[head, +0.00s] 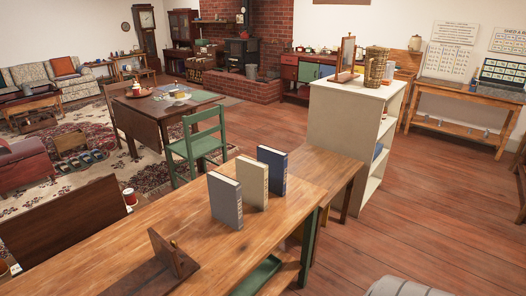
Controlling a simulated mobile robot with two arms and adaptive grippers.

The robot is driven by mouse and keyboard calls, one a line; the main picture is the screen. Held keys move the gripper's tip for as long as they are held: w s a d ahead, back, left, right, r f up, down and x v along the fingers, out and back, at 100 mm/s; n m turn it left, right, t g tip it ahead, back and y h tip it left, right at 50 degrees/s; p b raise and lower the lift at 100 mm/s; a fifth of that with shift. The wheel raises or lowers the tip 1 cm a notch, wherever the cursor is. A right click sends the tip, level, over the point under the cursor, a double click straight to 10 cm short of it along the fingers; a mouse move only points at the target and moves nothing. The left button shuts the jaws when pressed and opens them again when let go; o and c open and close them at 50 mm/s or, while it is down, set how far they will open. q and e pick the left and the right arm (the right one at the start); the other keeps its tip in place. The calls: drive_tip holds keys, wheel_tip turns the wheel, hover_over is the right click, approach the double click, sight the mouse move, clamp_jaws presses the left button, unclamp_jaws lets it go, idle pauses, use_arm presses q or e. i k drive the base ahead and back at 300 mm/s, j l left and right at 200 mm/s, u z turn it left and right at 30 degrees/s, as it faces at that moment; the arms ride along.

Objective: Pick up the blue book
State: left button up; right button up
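The blue book (272,171) stands upright on the wooden table (142,236), the farthest back and rightmost of three books in a slanting row. A cream book (251,184) stands just in front of it to the left and overlaps its lower left part in the picture. A grey book (225,201) stands nearer still, at the left end of the row. The books look slightly apart from each other. Neither of my grippers is in view.
A dark wooden bookend (172,254) sits on the table's near part. A cream shelf unit (341,124) with a basket (375,67) on top stands behind the table to the right. A green chair (199,146) is behind to the left. The floor at right is open.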

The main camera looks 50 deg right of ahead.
sight(277, 160)
drive_tip(key=z, duration=1.65)
drive_tip(key=i+l+u, duration=0.25)
drive_tip(key=i+l, duration=0.45)
drive_tip(key=l, duration=0.15)
